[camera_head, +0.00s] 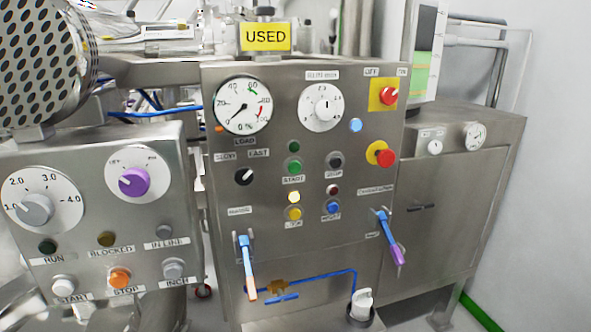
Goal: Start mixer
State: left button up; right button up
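A steel control panel (270,210) stands in the middle. It has a LOAD gauge (242,105), a numbered dial (321,107) and a black SLOW/FAST selector (244,176). A green button (294,167) sits above a START label, and a black button (335,160) sits above what looks like a STOP label. A red rotary switch (389,95) on a yellow plate is at the upper right, with a red mushroom button (385,158) below it. Yellow (294,213) and blue (333,208) buttons sit lower. No label reading mixer is legible. Neither gripper shows.
A left panel (100,220) carries a purple knob (134,181), a grey START button (62,290) and an orange STOP button (120,278). Two blue-handled levers, left (247,265) and right (388,235), protrude from the middle panel. A steel cabinet (455,190) stands at right.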

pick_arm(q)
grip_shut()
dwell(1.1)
